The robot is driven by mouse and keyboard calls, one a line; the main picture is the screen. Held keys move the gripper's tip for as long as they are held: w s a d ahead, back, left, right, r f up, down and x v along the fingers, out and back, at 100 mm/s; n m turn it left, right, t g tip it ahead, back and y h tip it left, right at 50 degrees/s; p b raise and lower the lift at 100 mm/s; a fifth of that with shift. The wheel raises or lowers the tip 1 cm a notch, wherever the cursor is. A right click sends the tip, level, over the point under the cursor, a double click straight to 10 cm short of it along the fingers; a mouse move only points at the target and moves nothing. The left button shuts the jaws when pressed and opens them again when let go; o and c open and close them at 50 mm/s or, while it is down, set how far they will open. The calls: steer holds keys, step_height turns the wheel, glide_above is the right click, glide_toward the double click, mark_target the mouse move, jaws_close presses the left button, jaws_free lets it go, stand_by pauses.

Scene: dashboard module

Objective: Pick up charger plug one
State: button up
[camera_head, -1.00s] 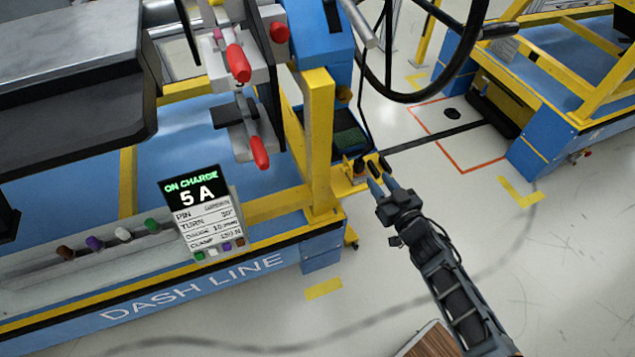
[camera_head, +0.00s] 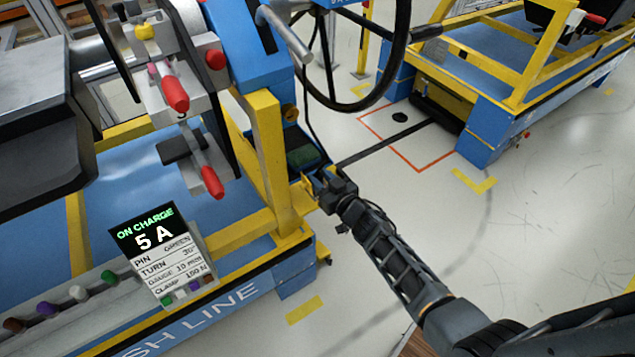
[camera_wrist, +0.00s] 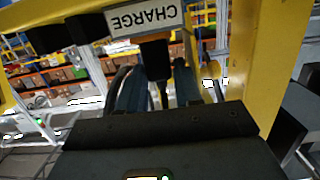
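Charger plug one appears to be the black plug (camera_wrist: 155,60) under the CHARGE label (camera_wrist: 143,20) in the wrist view, with a dark cable hanging from it. My gripper (camera_wrist: 160,82) points at it, its two blue-grey fingers apart, one on each side of the plug. I see no clear contact between fingers and plug. In the head view my gripper (camera_head: 322,180) is at the yellow post's outer side, by the dash line frame. The plug is too small and covered to make out there.
A yellow post (camera_head: 270,150) stands close to the left of my gripper, and a black steering wheel (camera_head: 385,60) hangs above. A sign (camera_head: 160,250) reads ON CHARGE 5 A, PIN GREEN. Coloured pins (camera_head: 78,293) lie in a tray. The floor (camera_head: 530,240) at right is clear.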

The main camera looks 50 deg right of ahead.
jaws_close()
